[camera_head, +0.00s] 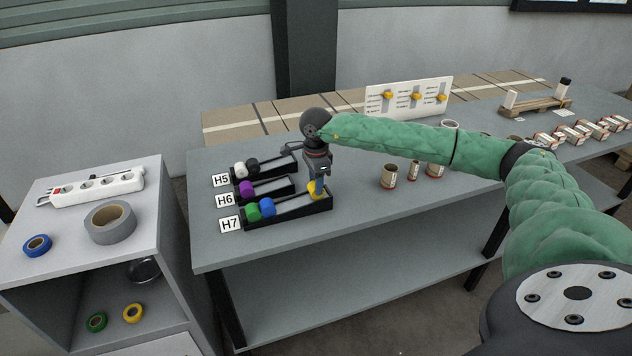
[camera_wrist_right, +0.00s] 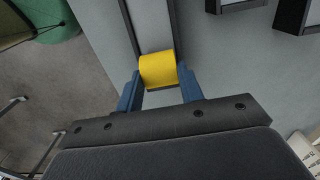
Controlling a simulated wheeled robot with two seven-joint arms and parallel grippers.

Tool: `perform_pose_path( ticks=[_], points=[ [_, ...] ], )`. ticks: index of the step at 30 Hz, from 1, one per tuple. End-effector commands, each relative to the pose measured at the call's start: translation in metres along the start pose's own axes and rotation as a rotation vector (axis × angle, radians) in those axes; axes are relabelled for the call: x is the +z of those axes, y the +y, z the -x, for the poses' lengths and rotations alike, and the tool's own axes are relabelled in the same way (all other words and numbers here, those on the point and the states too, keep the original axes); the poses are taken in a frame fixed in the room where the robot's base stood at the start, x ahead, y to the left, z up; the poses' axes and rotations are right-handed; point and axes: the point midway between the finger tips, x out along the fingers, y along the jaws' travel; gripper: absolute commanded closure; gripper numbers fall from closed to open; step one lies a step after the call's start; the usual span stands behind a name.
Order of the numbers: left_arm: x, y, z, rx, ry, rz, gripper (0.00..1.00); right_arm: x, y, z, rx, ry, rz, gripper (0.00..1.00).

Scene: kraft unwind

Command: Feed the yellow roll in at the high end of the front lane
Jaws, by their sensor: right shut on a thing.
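The yellow roll (camera_head: 312,187) is at the right end of the front lane (camera_head: 290,214), the one with the H7 label (camera_head: 230,224). My right gripper (camera_head: 318,188) is shut on it, pointing down. In the right wrist view the yellow roll (camera_wrist_right: 158,70) sits between the two blue fingers, in line with the lane's channel (camera_wrist_right: 150,25). I cannot tell whether it touches the lane floor. A green roll (camera_head: 251,213) and a blue roll (camera_head: 267,206) lie at the lane's left end. My left gripper is not in view.
Behind are the H6 lane with a purple roll (camera_head: 247,188) and the H5 lane with white and black rolls (camera_head: 252,164). Several small cans (camera_head: 389,176) stand right of the lanes, under my arm. A side cabinet (camera_head: 80,250) with tape rolls is at left.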

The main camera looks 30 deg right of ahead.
Motion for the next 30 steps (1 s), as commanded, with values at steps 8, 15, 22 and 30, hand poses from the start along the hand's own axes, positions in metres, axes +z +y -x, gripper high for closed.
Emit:
perform_pose_path(
  ticks=[8,15,22,30],
  points=[
    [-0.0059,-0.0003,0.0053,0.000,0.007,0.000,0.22,0.0000,0.0000,-0.0009,0.000,0.000,0.000,0.85],
    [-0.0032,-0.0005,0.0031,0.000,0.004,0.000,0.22,0.0000,0.0000,-0.0009,0.000,0.000,0.000,0.43],
    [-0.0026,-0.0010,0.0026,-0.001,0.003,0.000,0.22,0.0000,0.0000,-0.0010,0.000,0.000,0.000,0.37],
    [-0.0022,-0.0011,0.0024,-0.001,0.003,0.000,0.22,0.0000,0.0000,-0.0011,0.000,0.000,0.000,0.23]
  ],
)
